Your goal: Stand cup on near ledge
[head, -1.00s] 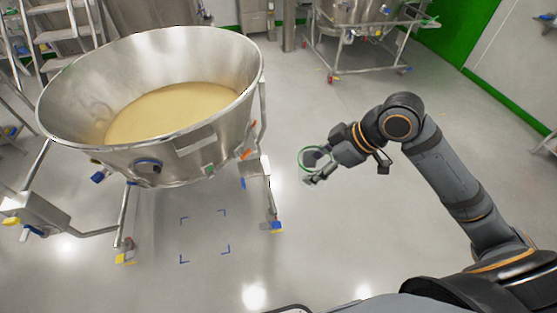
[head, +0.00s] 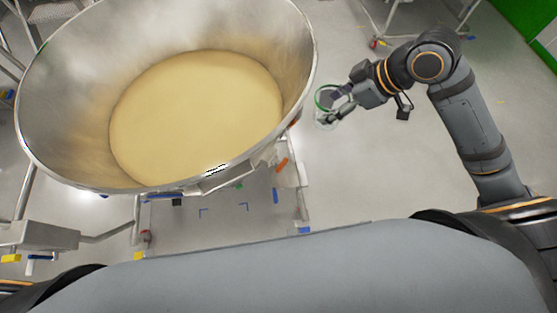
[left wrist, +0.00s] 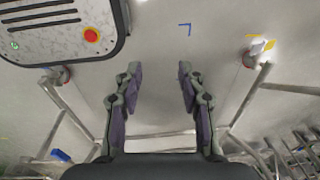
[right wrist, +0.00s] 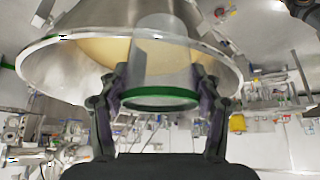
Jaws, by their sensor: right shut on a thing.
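The clear cup with a green band (head: 321,100) is in my right gripper (head: 338,104), just right of the big steel bowl's rim in the head view. In the right wrist view the clear cup (right wrist: 160,62) lies between the two fingers of the right gripper (right wrist: 160,84), with its green band towards me. It looks empty. My left gripper (left wrist: 158,78) is open and empty over the floor in the left wrist view. It is outside the head view. I cannot tell for sure which surface is the near ledge; a narrow metal bracket (head: 232,176) juts from the bowl's near side.
The steel bowl (head: 300,40), filled with pale powder (head: 195,120), stands on a wheeled frame close in front of me. A control box with a red button (left wrist: 91,34) is at the upper left of the left wrist view.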

